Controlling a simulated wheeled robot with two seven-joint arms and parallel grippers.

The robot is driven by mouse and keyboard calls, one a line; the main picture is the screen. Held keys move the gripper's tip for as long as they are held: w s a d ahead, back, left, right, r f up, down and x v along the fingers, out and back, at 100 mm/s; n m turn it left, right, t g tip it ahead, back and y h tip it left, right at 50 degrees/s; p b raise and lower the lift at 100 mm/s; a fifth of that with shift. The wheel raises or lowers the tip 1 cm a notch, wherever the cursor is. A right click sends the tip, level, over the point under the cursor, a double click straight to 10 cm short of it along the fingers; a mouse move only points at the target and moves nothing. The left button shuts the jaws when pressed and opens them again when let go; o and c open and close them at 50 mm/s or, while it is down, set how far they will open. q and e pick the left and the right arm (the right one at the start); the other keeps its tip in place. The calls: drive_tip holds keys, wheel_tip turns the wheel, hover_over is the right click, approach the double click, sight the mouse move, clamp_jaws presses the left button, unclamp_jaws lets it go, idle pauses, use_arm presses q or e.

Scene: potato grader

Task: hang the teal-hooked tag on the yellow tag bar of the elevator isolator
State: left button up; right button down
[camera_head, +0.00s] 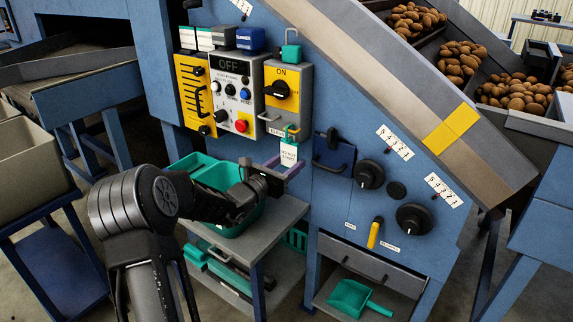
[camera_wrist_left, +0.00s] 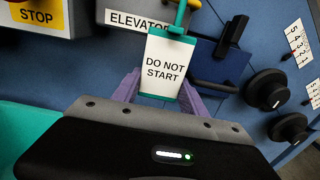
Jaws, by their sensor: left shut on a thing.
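The elevator isolator (camera_head: 301,98) is a grey box with a yellow face, a black knob and the word ON. The white DO NOT START tag (camera_head: 288,154) has a teal hook (camera_head: 292,134) and is just below the isolator; the tag also shows in the left wrist view (camera_wrist_left: 165,66). My left gripper (camera_head: 288,167) is shut on the tag, its purple fingers (camera_wrist_left: 160,90) at the lower edge. A piece of the yellow tag bar (camera_wrist_left: 192,3) shows at the hook's top. I cannot tell whether the hook is over the bar or only in front. My right gripper is not in view.
Left of the isolator stands a panel reading OFF (camera_head: 230,68) with buttons. A blue holder (camera_head: 333,153) with a dark handle and black knobs (camera_head: 370,174) are to the right. A teal bin (camera_head: 207,170) stands on a grey cart (camera_head: 284,214) below my left arm.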

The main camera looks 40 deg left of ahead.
use_arm(q)
drive_tip(key=shift+f, duration=0.15)
drive_tip(key=o, duration=1.3)
drive_tip(key=shift+o, duration=0.2)
drive_tip(key=s, duration=0.7)
drive_tip(key=shift+s, duration=0.4)
drive_tip(key=shift+d+f, duration=0.1)
drive_tip(key=shift+d, duration=0.1)
